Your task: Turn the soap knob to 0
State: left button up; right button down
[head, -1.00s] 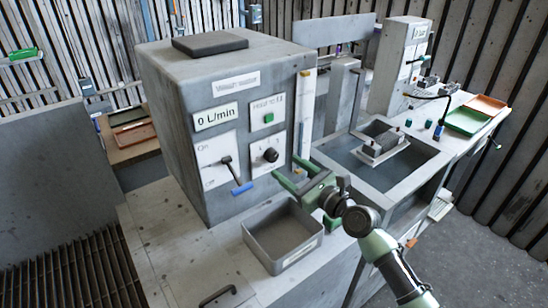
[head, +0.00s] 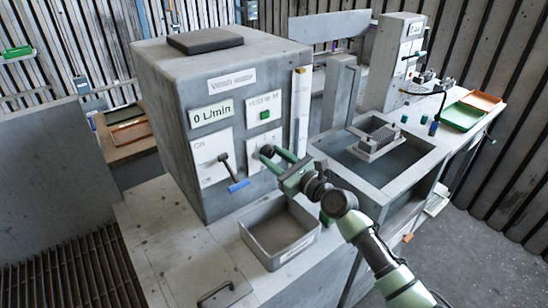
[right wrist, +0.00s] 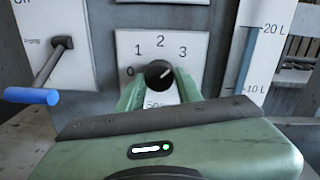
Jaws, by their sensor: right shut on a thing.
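The black soap knob (right wrist: 158,74) shows in the right wrist view on a white dial plate (right wrist: 134,47) marked 0, 1, 2 and 3. A light mark on the knob seems to point up and right, towards the 3. The label under it is partly hidden by a finger. My right gripper (right wrist: 159,83) is shut on the knob, with one green finger on each side. In the head view my right gripper (head: 268,153) reaches the dial plate from the right and hides the knob. My left gripper is not in view.
A lever with a blue handle (head: 238,185) sits just left of the dial, and a green button (head: 264,115) above it. The display (head: 211,114) reads 0 L/min. A grey open bin (head: 279,236) stands below the arm. A water basin (head: 398,160) lies to the right.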

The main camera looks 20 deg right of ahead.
jog(key=shift+n, duration=0.8)
jog(key=n+p, duration=0.1)
jog(key=n, duration=0.5)
jog(key=shift+r, duration=0.15)
jog(key=n+p, duration=0.1)
jog(key=n, duration=0.6)
jog(key=shift+r+n+h, duration=0.1)
jog(key=shift+n+h, duration=0.3)
jog(key=n+p, duration=0.1)
jog(key=n, duration=0.4)
jog(key=shift+h, duration=0.3)
jog(key=n, duration=0.5)
jog(key=shift+a+p, duration=0.1)
jog(key=shift+p, duration=0.2)
jog(key=shift+n, duration=0.3)
